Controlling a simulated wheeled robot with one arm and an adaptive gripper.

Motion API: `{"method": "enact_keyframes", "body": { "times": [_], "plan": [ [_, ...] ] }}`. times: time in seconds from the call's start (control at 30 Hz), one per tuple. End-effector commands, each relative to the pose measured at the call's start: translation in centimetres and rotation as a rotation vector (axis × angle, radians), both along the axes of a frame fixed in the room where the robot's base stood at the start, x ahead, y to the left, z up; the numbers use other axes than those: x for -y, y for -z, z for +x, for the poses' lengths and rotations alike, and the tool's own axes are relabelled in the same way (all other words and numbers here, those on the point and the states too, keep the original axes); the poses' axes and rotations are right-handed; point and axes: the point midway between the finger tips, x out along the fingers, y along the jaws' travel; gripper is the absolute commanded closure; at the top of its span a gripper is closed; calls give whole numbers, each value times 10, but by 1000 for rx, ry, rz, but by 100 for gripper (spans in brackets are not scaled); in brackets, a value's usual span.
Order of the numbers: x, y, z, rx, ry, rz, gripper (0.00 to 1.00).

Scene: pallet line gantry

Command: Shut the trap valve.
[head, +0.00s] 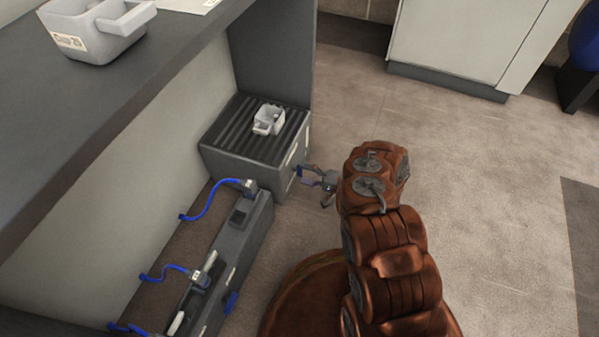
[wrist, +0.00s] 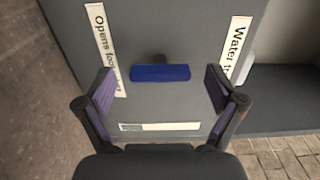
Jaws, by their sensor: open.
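A blue bar handle (wrist: 160,73) on a short dark stem, which I take for the trap valve, lies crosswise on a grey panel in the wrist view. In the head view a bit of blue (head: 299,171) shows on the side of a grey box. My gripper (wrist: 159,76) is open, with one purple-padded finger on each side of the handle and a clear gap at both ends. It holds nothing. In the head view my gripper (head: 313,182) is beside the box's right face. I cannot tell how deep the fingers reach.
Labels beginning "Opens" (wrist: 103,45) and "Water" (wrist: 237,50) flank the handle. A grey unit with blue hoses (head: 240,245) stands in front of the box. The floor (head: 480,190) at right is clear.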

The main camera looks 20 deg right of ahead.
Motion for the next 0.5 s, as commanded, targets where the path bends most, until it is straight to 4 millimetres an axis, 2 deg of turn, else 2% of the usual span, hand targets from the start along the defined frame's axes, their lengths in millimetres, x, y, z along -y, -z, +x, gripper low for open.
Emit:
{"method": "enact_keyframes", "body": {
  "times": [0.2,0.5],
  "plan": [
    [37,0,-25,-1,6,-2,6],
    [68,0,-48,0,3,-2,6]
  ]
}}
